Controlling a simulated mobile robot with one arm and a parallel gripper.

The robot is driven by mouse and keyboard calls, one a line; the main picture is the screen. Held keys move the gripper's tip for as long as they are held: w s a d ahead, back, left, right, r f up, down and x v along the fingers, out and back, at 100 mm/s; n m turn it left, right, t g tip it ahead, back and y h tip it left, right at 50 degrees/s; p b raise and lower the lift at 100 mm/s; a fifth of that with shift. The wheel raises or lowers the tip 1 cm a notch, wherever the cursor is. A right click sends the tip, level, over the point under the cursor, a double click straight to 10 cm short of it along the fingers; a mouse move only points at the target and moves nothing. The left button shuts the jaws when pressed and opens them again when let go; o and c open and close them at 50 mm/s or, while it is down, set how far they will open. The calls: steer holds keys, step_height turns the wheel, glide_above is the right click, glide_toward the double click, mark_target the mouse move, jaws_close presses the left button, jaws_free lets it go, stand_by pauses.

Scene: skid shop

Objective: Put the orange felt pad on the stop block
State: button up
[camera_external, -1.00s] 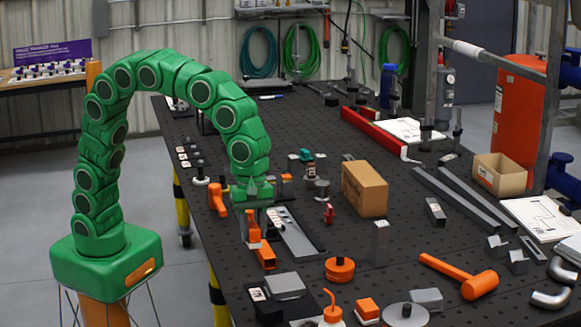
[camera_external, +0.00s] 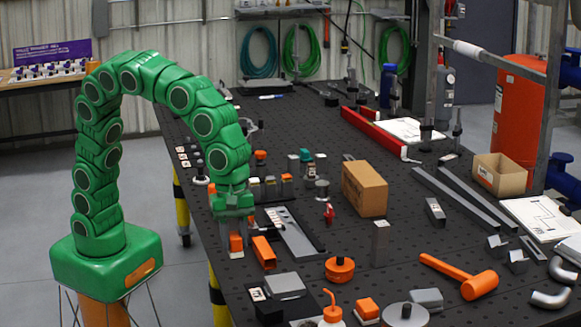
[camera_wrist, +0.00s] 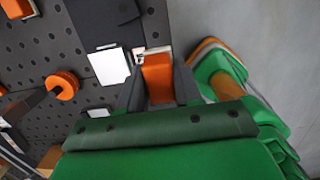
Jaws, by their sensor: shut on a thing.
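My gripper (camera_external: 234,226) is low over the near left edge of the dark perforated table. It is shut on a small orange block with a pale lower end, which I take to be the orange felt pad (camera_external: 236,242). In the wrist view the pad (camera_wrist: 157,78) sits between the two dark fingers (camera_wrist: 160,88), its pale end pointing away from me. I cannot tell whether it touches the table. Which piece is the stop block I cannot tell for sure; a tall grey block (camera_external: 380,243) stands to the right, apart from my gripper.
An orange rectangular bar (camera_external: 263,252) lies just right of the pad. Beyond it is a grey plate (camera_external: 290,234). A cardboard box (camera_external: 364,188), an orange knob (camera_external: 340,269) and an orange mallet (camera_external: 478,286) are farther right.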

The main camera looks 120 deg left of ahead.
steer(key=w+f, duration=0.2)
steer(key=w+d+f, duration=0.1)
steer(key=w+f, duration=0.1)
steer(key=w, duration=0.1)
steer(key=w+f, duration=0.2)
steer(key=w, duration=0.1)
steer(key=shift+w+d+f, duration=0.15)
steer(key=shift+f, duration=0.25)
steer(key=shift+w+d+f, duration=0.1)
steer(key=shift+w+f, duration=0.6)
steer(key=shift+f, duration=1.45)
steer(key=shift+f, duration=0.1)
steer(key=o, duration=1)
